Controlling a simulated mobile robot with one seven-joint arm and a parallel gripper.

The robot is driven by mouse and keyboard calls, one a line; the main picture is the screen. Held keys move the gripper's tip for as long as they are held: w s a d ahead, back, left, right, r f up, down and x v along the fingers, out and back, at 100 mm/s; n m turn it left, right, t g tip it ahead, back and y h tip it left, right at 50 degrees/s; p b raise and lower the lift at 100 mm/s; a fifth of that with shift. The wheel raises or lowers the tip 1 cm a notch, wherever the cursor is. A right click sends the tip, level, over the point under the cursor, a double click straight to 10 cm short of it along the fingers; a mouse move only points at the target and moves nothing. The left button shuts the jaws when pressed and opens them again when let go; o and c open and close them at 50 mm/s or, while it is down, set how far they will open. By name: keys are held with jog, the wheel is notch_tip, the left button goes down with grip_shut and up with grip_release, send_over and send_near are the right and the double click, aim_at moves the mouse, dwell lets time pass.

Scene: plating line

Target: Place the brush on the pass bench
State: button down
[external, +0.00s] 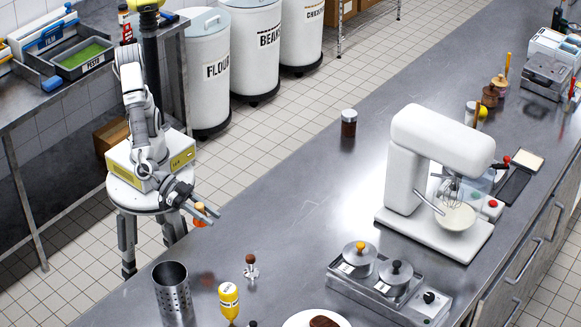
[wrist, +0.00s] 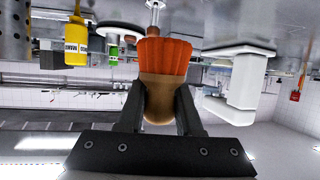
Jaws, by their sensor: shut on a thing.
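My gripper (external: 204,211) is shut on the brush (external: 200,221). In the wrist view the brush (wrist: 165,60) has an orange ribbed end and a tan-brown part between the two dark fingers of my gripper (wrist: 160,98). The orange end points away from the palm. The long steel bench (external: 265,205), which I take as the pass bench, fills the middle and right of the external view. The brush is in the air by its near-left edge; whether it is over the top I cannot tell. The wrist picture is upside down, with the bench (wrist: 215,22) along its top.
On the bench stand a perforated steel cylinder (external: 172,290), a yellow bottle (external: 229,300), a small wooden-knobbed tool (external: 251,266), a plate (external: 296,319), a burner unit with lidded pots (external: 390,290), a white mixer (external: 430,150) and a dark jar (external: 348,129). Bare steel lies between jar and tool.

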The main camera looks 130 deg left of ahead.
jog(key=s+d+m+h, duration=0.2)
jog(key=s+d, duration=0.6)
jog(key=b, duration=0.6)
send_over(213, 257)
jog(key=shift+h, duration=0.3)
notch_tip(213, 257, down, 7)
jog(key=shift+f, duration=0.1)
jog(key=shift+f+b, duration=1.2)
jog(key=shift+f, duration=0.7)
jog(key=shift+f, duration=0.1)
jog(key=shift+f, duration=0.15)
jog(key=c, duration=0.6)
grip_release()
jog(key=shift+r, duration=0.2)
